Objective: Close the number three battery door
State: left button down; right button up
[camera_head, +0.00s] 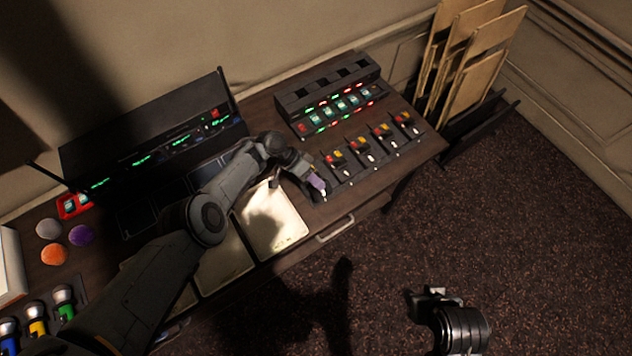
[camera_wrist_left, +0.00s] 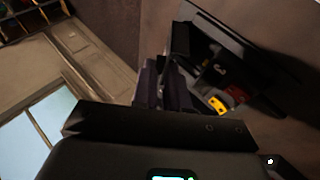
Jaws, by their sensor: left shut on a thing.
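Several dark battery units stand in a row at the desk's right front; one (camera_head: 335,160) shows red and yellow parts, and I cannot read their numbers. My left gripper (camera_head: 313,181) is at the left end of this row, shut on a small purple-and-white thing (camera_head: 317,183) that I cannot identify. In the left wrist view the dark fingers (camera_wrist_left: 166,85) are beside an open black compartment (camera_wrist_left: 243,76) with yellow pieces (camera_wrist_left: 218,104) in it. A black flap (camera_wrist_left: 180,40) stands at its side. My right gripper (camera_head: 432,293) is over the floor, away from the desk; its jaw state is unclear.
A lit receiver rack (camera_head: 338,105) stands behind the row. Pale panels (camera_head: 270,220) lie under my left arm. Colored microphones (camera_head: 38,318) and foam balls (camera_head: 54,253) are at far left. Folded wooden chairs (camera_head: 470,60) lean against the wall.

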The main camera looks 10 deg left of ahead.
pick_arm(q)
jog(key=c, duration=1.2)
grip_release()
jog(key=shift+p+v, duration=1.5)
jog(key=shift+v, duration=3.9)
